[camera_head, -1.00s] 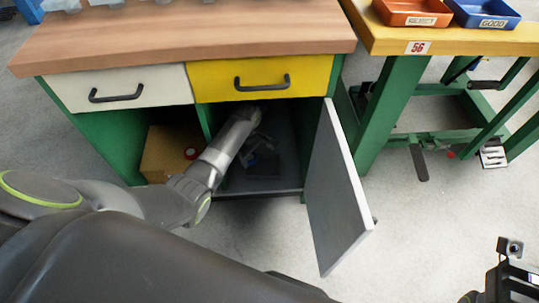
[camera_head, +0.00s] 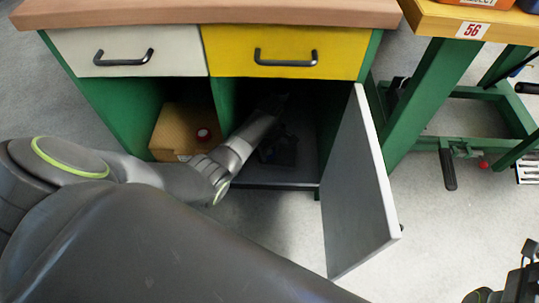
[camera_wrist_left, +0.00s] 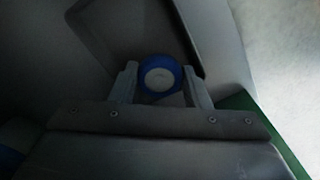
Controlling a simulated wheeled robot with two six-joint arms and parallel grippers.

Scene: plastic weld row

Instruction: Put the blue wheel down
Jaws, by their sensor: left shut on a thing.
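The blue wheel (camera_wrist_left: 162,77), with a white hub, shows in the left wrist view between the two fingers of my left gripper (camera_wrist_left: 160,84). The gripper is shut on it. In the head view my left arm reaches into the dark right compartment of the cabinet (camera_head: 225,95), under the yellow drawer. The fingers and the wheel cannot be made out there. The wrist view shows a grey tray-like surface with a raised edge (camera_wrist_left: 186,38) beyond the wheel; I cannot tell whether the wheel touches it. Part of my right gripper (camera_head: 522,280) shows at the lower right corner; its fingers are unclear.
The grey cabinet door (camera_head: 360,190) stands open right of my left arm. A divider separates the left compartment, which holds a cardboard box (camera_head: 180,130) and a red-and-white round thing (camera_head: 204,134). A dark object (camera_head: 280,150) is in the right compartment. A yellow-topped bench (camera_head: 430,18) stands right.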

